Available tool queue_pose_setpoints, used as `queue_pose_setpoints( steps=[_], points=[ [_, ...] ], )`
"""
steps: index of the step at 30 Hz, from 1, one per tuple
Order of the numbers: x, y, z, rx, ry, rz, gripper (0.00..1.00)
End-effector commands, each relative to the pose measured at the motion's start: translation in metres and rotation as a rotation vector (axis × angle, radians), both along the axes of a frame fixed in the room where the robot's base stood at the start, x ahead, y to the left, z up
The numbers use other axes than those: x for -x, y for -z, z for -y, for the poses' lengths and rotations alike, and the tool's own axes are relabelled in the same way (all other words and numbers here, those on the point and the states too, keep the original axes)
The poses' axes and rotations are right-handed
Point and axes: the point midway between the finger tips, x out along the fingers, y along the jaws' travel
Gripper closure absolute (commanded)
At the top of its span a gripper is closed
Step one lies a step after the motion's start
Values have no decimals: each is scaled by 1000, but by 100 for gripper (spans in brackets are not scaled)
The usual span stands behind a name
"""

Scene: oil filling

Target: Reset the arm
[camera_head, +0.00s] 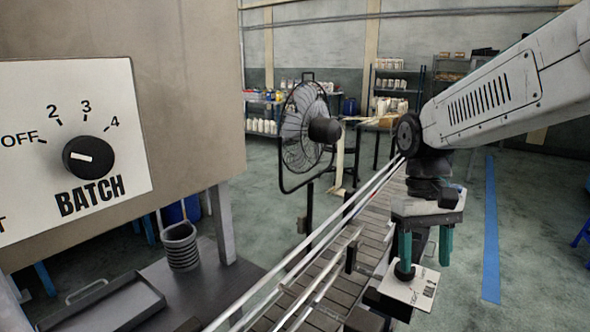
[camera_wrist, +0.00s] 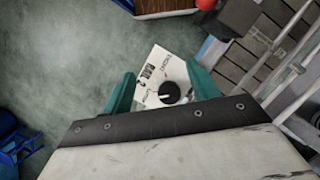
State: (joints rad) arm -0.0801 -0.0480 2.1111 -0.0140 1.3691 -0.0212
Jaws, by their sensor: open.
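My gripper (camera_head: 425,248) points down on the right side of the head view, at the end of my white arm. Its two green fingers are apart, and they also show in the wrist view (camera_wrist: 162,92). Below them is a white panel (camera_head: 402,291) with a black knob (camera_head: 404,270). In the wrist view the panel (camera_wrist: 155,65) reads "RAIL 2", and its knob (camera_wrist: 170,92) appears between the fingers. I cannot tell whether the fingers touch the knob.
A conveyor (camera_head: 320,318) with metal rails runs beside the panel. At left stands a large machine with a "BATCH" knob (camera_head: 88,158). A black fan (camera_head: 308,128) stands beyond the conveyor. A coil-like cup (camera_head: 181,246) and a tray (camera_head: 100,306) sit on a dark table. Shelves line the back.

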Motion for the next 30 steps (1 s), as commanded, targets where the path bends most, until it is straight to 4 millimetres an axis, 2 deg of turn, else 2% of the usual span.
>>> queue_pose_setpoints(
  steps=[1, 3, 9, 15, 19, 28, 30],
  points=[
    [20, -5, 3, -3, 10, 33, 41],
    [45, -7, 8, -6, 23, 76, 41],
    [111, -6, 18, -16, 61, 205, 41],
    [159, -1, 24, -23, 90, 320, 41],
    [173, -4, 26, -24, 99, 370, 41],
    [175, -11, 27, -24, 107, 405, 41],
    [175, -11, 27, -24, 107, 405, 60]
  ],
)
